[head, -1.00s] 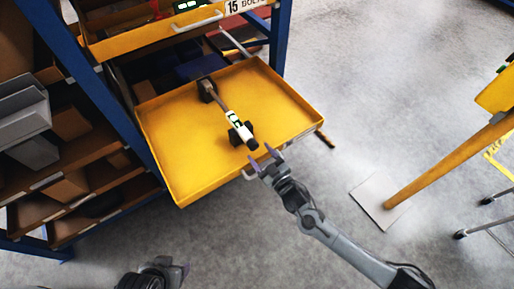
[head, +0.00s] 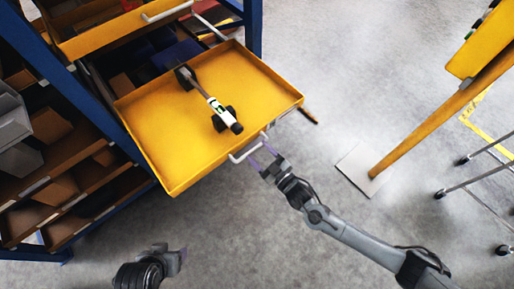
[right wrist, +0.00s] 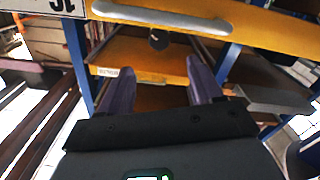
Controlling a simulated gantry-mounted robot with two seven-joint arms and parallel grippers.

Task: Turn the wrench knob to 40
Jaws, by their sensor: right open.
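The wrench (head: 207,92) lies in the open yellow drawer (head: 165,150), resting on two dark supports. Its shaft slopes toward the drawer's front, and its black knob end (head: 236,128) is near the front rim. The setting on it is too small to read. My right gripper (head: 263,154) is open and empty, outside the drawer front, beside the handle and apart from the knob. In the right wrist view, a dark round end, probably the knob (right wrist: 158,40), shows beyond the two spread fingers. My left gripper (head: 178,261) is low in the head view, away from the drawer; its opening is unclear.
The drawer's pale handle (head: 246,152) sticks out close to my right fingers. A blue-framed shelf rack (head: 75,80) with bins stands at left. A yellow post on a white base plate (head: 360,170) stands at right. The floor between is clear.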

